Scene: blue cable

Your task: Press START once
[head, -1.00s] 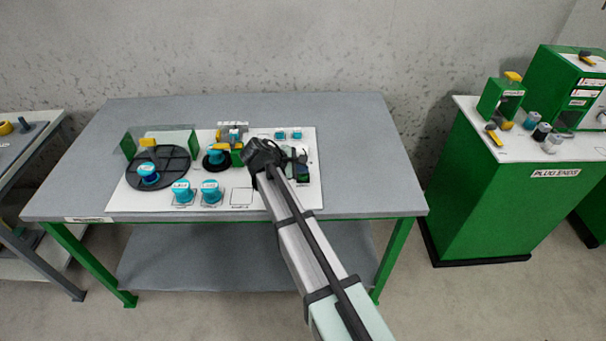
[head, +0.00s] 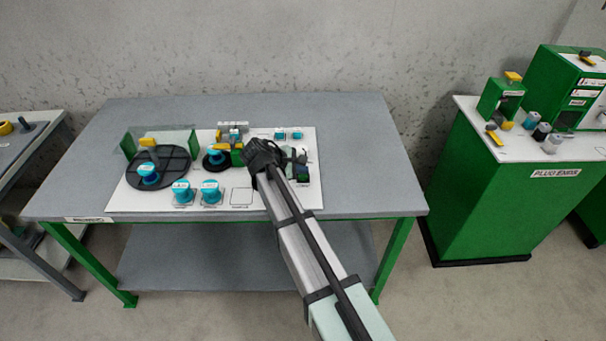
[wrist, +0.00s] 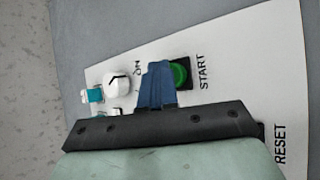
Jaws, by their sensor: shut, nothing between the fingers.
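The green START button (wrist: 180,73) sits in a dark square mount on the white panel in the wrist view, with the word START printed beside it. My gripper (wrist: 155,68) is shut, its blue fingers together and empty. In the wrist view the fingertips overlap the left side of the button; I cannot tell whether they touch it. In the head view my gripper (head: 262,152) is over the right part of the white panel (head: 130,198), and my arm hides the button there.
A white knob (wrist: 117,84) marked ON and a teal part (wrist: 92,96) lie left of the fingers. The RESET label (wrist: 280,145) is at lower right. On the table (head: 365,150), a black turntable (head: 175,172) and teal spools (head: 182,192) stand left of my arm.

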